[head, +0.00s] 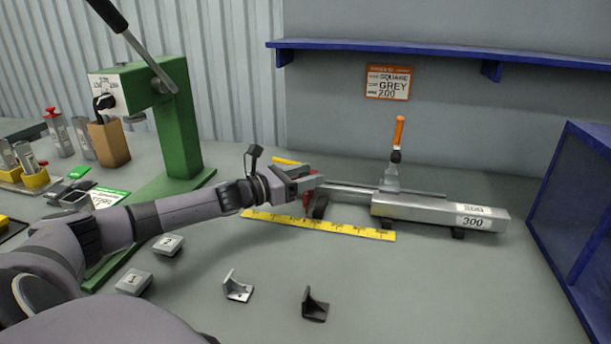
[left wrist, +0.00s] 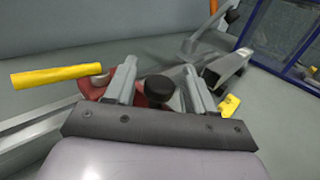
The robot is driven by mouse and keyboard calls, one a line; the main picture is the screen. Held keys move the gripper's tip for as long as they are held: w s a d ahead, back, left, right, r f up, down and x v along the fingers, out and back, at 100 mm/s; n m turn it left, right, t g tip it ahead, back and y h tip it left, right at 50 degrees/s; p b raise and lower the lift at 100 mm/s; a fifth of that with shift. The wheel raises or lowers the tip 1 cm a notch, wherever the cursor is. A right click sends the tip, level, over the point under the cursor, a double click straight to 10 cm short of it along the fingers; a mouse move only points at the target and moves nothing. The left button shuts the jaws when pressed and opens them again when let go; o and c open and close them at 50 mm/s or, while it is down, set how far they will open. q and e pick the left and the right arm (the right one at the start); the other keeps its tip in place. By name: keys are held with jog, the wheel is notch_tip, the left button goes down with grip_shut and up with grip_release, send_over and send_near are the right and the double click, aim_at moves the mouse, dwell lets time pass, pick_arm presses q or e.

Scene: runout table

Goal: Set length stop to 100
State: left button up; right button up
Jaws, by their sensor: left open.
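The length stop is a red piece (head: 307,201) with a dark knob (head: 320,207), standing at the left part of the rail (head: 350,188) behind the yellow ruler (head: 345,229). My left gripper (head: 312,181) is at the stop, partly covering it. In the left wrist view the open fingers (left wrist: 160,84) stand either side of the round black knob (left wrist: 159,88). The red body (left wrist: 94,84) shows left of the fingers, near a yellow bar (left wrist: 55,75). Contact with the knob cannot be told. The ruler's numbers are too small to read. My right gripper is out of view.
A green press (head: 178,125) stands left, a blue mesh guard (head: 580,205) right. Two brackets (head: 237,287) (head: 315,304) lie in front. The wall card (head: 388,82) reads SQUARE, GREY, 200.

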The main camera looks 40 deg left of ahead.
pick_arm(q)
grip_shut()
jog(key=shift+s+a+f, duration=0.15)
jog(key=shift+a+f, duration=0.05)
jog(key=shift+a, duration=0.1)
jog(key=s+a+b, duration=0.1)
jog(key=a, duration=0.1)
jog(key=s+a+b, duration=0.2)
jog(key=a, duration=0.1)
jog(key=shift+a, duration=0.3)
jog(key=shift+s+a+r, duration=0.15)
grip_release()
jog(key=shift+s, duration=0.15)
